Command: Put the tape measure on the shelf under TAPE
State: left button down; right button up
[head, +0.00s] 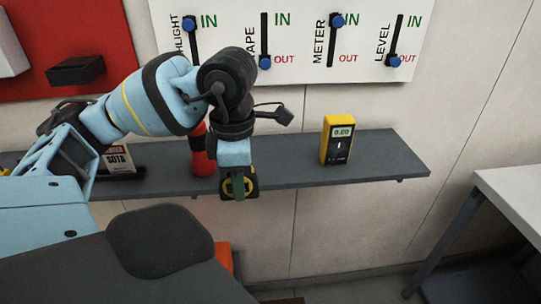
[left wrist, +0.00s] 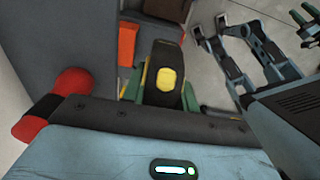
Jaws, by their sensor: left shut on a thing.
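My left gripper (head: 238,186) points down and is shut on a black and yellow tape measure (head: 252,184). The tape measure also shows between green fingers in the left wrist view (left wrist: 165,75). In the head view it overlaps the front edge of the grey shelf (head: 380,160), below the TAPE label (head: 249,42). I cannot tell its exact height or gap to the shelf.
A red flashlight (head: 203,155) stands on the shelf just left of the gripper. A yellow multimeter (head: 339,140) stands to the right, with bare shelf between. The board's TAPE slider (head: 265,62) is at OUT. A white-topped table (head: 515,190) stands at far right.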

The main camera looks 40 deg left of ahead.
pick_arm(q)
jog(key=shift+w, duration=0.1)
jog(key=w+a, duration=0.2)
jog(key=w, duration=0.2)
jog(key=w+a+f, duration=0.1)
jog(key=w+a, duration=0.1)
jog(key=w, duration=0.2)
jog(key=w+a, duration=0.2)
jog(key=w, duration=0.3)
jog(key=shift+f+p, duration=0.15)
jog(key=shift+p, duration=0.25)
jog(key=shift+w+a, duration=0.2)
jog(key=shift+w, duration=0.1)
pick_arm(e)
jog(key=shift+r, duration=0.4)
pick_arm(q)
jog(key=shift+w, duration=0.1)
pick_arm(e)
jog(key=shift+w, duration=0.1)
pick_arm(q)
jog(key=shift+w+a, duration=0.15)
jog(key=shift+w, duration=0.1)
notch_tip(320, 180, down, 3)
jog(key=shift+f, duration=0.35)
pick_arm(e)
jog(key=shift+w+r, duration=0.35)
jog(key=shift+r, duration=0.05)
